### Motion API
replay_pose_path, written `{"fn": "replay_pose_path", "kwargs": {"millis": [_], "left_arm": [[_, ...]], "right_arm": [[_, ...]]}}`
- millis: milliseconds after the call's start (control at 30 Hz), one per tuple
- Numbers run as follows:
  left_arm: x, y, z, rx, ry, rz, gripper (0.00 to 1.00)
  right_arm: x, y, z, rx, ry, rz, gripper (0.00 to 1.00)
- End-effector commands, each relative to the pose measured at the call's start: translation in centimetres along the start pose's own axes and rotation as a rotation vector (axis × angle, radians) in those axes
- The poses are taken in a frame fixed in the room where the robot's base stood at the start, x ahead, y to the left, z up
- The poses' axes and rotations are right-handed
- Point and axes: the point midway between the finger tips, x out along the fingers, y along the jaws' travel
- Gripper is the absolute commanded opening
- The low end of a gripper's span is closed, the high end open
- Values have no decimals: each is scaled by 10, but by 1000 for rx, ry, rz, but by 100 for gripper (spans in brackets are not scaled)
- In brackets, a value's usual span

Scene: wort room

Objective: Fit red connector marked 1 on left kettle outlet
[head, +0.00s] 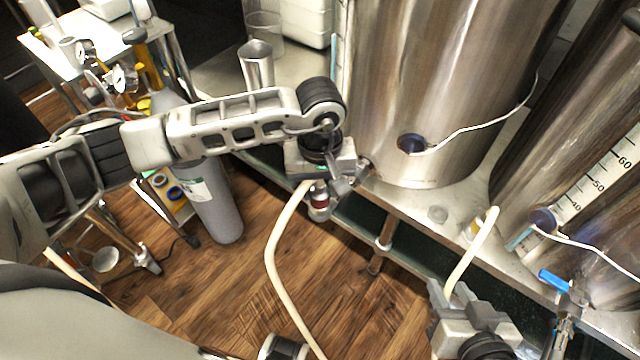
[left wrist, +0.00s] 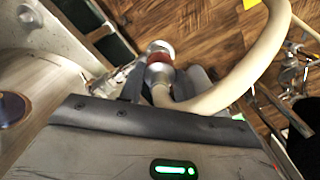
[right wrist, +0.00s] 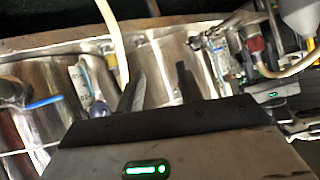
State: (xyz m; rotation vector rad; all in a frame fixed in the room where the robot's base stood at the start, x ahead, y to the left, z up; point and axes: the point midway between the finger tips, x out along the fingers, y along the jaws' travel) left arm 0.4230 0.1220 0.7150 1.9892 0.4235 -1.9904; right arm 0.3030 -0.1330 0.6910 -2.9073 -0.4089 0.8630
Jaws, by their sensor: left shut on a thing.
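My left gripper (head: 322,180) is shut on the red-banded connector (head: 319,203), which has a pale hose attached. It holds the connector low in front of the left kettle (head: 440,80). In the left wrist view the connector (left wrist: 159,60) sits between the fingers, its metal end pointing away. A metal fitting (head: 364,166) at the kettle's base, seemingly its outlet, is partly hidden by the gripper. I cannot tell whether the connector touches it. The number 1 is not readable. My right gripper (right wrist: 160,88) is open and empty, with its fingers apart near another pale hose.
Another hose with a yellow-banded end (head: 474,227) is at the bench edge. A blue-handled valve (head: 553,280) projects at the right. A grey gas cylinder (head: 215,205) and a cart stand at left. A metal cup (head: 257,66) is behind my left arm. Wood floor lies below.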

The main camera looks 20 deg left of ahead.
Motion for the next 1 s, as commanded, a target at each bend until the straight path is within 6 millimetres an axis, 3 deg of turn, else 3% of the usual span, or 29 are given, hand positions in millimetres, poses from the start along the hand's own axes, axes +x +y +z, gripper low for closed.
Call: {"fn": "replay_pose_path", "kwargs": {"millis": [167,200,267,667,733,1000], "left_arm": [[4,0,0,0,1,1,6],[3,0,0,0,1,1,44],[3,0,0,0,1,1,59],[3,0,0,0,0,-1,59],[3,0,0,0,0,-1,59],[-62,0,-1,1,5,3,59]], "right_arm": [[2,1,3,0,2,0,36],[2,0,2,0,2,0,36],[2,0,2,0,2,0,36],[2,1,1,-5,3,2,36],[-5,-2,-15,-20,34,-3,36],[-7,-3,-17,-20,34,-4,36]]}}
